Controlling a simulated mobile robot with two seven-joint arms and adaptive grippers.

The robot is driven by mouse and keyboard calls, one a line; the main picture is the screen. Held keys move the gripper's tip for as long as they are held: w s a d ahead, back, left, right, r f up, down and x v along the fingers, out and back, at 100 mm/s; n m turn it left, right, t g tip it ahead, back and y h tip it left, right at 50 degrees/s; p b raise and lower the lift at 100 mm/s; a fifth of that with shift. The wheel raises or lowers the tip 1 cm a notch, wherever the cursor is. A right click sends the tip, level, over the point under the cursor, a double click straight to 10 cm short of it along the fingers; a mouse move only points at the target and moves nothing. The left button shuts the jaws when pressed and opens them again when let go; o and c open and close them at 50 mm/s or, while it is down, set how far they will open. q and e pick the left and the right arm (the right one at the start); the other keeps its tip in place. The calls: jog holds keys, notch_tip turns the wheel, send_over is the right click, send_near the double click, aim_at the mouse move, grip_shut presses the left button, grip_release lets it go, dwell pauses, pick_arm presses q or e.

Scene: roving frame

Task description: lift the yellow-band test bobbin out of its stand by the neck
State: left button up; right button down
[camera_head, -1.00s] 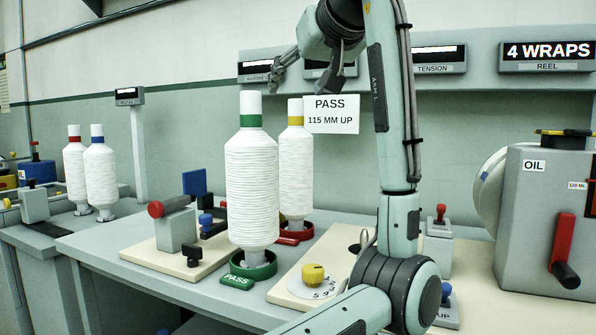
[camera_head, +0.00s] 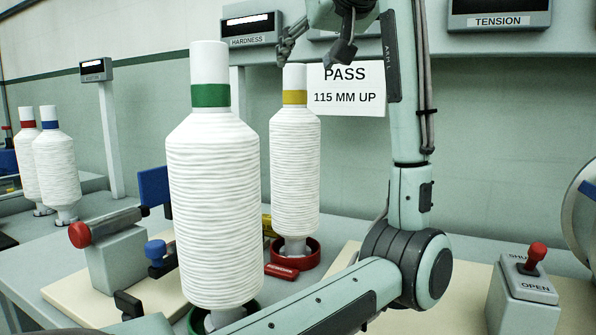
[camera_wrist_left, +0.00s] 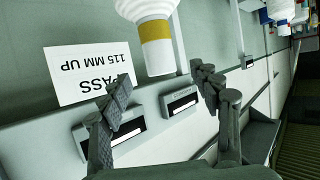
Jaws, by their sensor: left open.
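The yellow-band bobbin (camera_head: 295,165) is wound white, with a yellow band (camera_head: 294,97) on its white neck. It stands upright in a red ring stand (camera_head: 310,254) behind the green-band bobbin (camera_head: 213,205). My left gripper (camera_head: 314,48) is open and empty, fingers pointing down just above the neck's top. In the left wrist view the neck with its yellow band (camera_wrist_left: 155,45) points in between the spread fingertips (camera_wrist_left: 163,76), with no clear contact. The green-band bobbin hides part of the stand's surroundings. My right gripper is not in view.
A PASS 115 MM UP sign (camera_head: 346,88) hangs on the wall close behind the bobbin. The green-band bobbin stands tall in front left. A red-knobbed device (camera_head: 118,255) is at left, a SHUT/OPEN lever box (camera_head: 524,285) at right. Two more bobbins (camera_head: 56,165) stand far left.

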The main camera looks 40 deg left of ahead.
aim_at(299, 70)
pick_arm(q)
jog(key=shift+w+a, duration=0.3)
jog(key=shift+a, duration=0.15)
jog(key=p+x, duration=0.1)
jog(key=x, duration=0.6)
jog(key=shift+d+f, duration=0.15)
jog(key=shift+f, duration=0.05)
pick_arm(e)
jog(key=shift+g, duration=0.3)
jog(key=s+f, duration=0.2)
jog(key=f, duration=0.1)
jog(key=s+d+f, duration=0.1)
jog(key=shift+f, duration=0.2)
pick_arm(q)
jog(key=shift+c, duration=0.3)
grip_shut()
jog(key=shift+r, duration=0.1)
